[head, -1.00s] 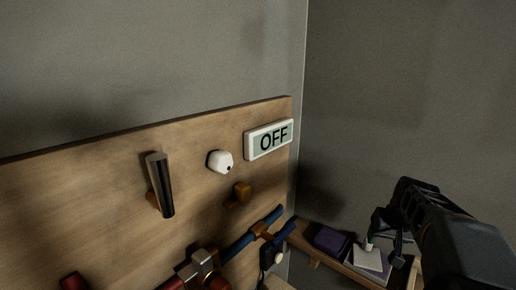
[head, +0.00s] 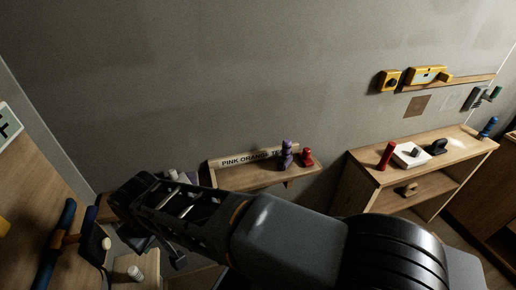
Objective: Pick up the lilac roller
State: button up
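A lilac upright object (head: 287,155) with a knobbed outline stands on a small wall shelf (head: 260,177), near its right end. It looks like the lilac roller, but its shape is too small to be sure. My gripper (head: 150,240) is in the lower left, in front of and left of the shelf and apart from the lilac object. Its fingertips are dark and partly hidden by its own body, so their opening is unclear.
A red object (head: 307,157) stands right beside the lilac one. A wooden shelf unit (head: 365,165) on the right holds a red cylinder (head: 387,155) and a white block (head: 410,155). A wooden board (head: 30,190) is at left.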

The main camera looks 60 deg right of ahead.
aim_at(287, 158)
jog(key=u, duration=1.6)
jog(key=k, duration=0.35)
jog(key=z, duration=3.6)
